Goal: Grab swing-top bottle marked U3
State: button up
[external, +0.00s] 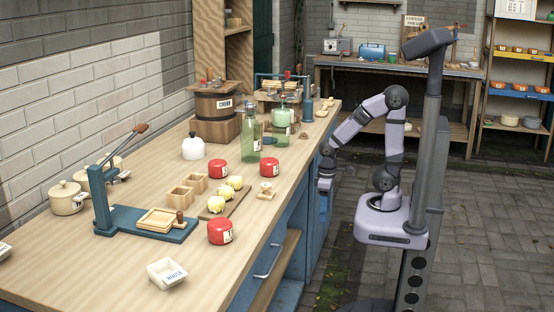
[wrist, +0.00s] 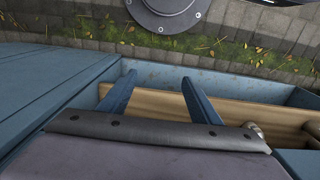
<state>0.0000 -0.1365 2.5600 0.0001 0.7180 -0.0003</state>
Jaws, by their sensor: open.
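Two green glass bottles stand upright on the bench: a nearer bottle (external: 250,136) and one behind it to the right (external: 281,128). Both carry pale labels, but I cannot read the marks, so I cannot tell which is U3. My gripper (external: 323,187) hangs low off the bench's right edge, to the right of and nearer the camera than the bottles. In the wrist view my gripper (wrist: 157,80) has its two blue fingers apart with nothing between them. Neither bottle shows in the wrist view.
A wooden churn (external: 214,112) stands left of the bottles, with a white domed jar (external: 193,147) nearby. Red tins (external: 220,169) and a board of yellow pieces (external: 229,196) lie in front. A blue press (external: 148,222) stands nearer. Below my gripper is an open blue compartment (wrist: 235,85).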

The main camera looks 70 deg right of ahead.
jog(key=o, duration=0.4)
jog(key=shift+c, duration=0.2)
jog(key=shift+a+r, duration=0.1)
